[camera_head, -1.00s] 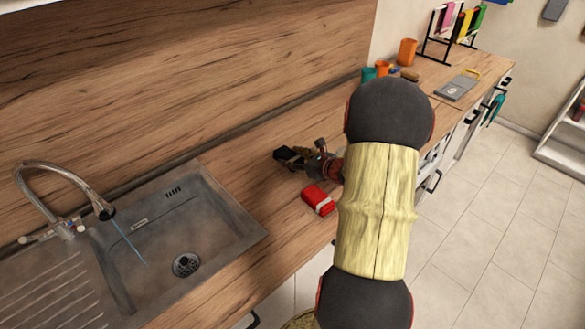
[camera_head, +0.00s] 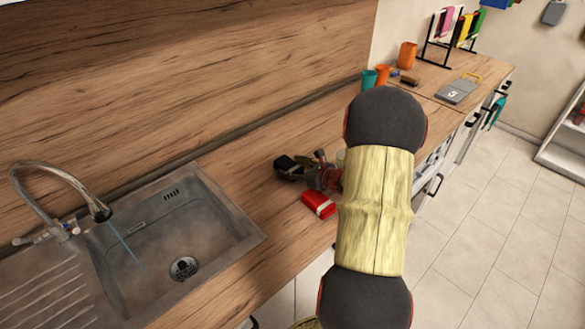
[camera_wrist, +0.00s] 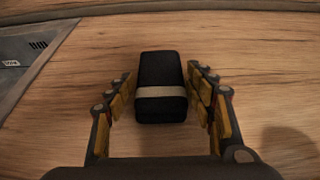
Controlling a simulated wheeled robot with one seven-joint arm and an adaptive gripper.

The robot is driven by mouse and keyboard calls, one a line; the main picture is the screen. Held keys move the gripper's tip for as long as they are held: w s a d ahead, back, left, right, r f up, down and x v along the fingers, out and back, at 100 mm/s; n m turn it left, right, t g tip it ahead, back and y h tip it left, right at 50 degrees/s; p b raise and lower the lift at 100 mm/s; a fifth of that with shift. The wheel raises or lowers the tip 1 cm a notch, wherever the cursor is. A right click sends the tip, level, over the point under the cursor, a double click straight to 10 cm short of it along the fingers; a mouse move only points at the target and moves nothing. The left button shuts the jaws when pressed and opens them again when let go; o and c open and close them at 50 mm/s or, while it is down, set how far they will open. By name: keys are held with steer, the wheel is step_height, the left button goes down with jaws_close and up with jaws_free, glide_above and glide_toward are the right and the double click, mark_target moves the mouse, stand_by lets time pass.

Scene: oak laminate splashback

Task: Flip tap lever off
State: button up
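The tap (camera_head: 48,185) arches over the sink at the left of the head view. A thin blue stream runs from its spout into the basin. Small pale handles (camera_head: 38,238) sit at its base; which one is the lever is hard to tell. My gripper (camera_head: 290,168) is over the counter right of the sink, well away from the tap. In the wrist view my gripper (camera_wrist: 158,75) is open, with its fingers on either side of a black block with a pale band (camera_wrist: 160,92). Narrow gaps show between fingers and block. The tap is out of the wrist view.
The sink (camera_head: 215,205) is set in the wooden counter. A red block (camera_head: 318,204) lies beside my gripper, close to my arm. Orange and teal cups (camera_head: 368,78), a grey board (camera_head: 457,91) and a rack stand farther back. Counter between sink and gripper is clear.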

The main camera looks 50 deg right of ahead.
steer(key=shift+o, duration=0.9)
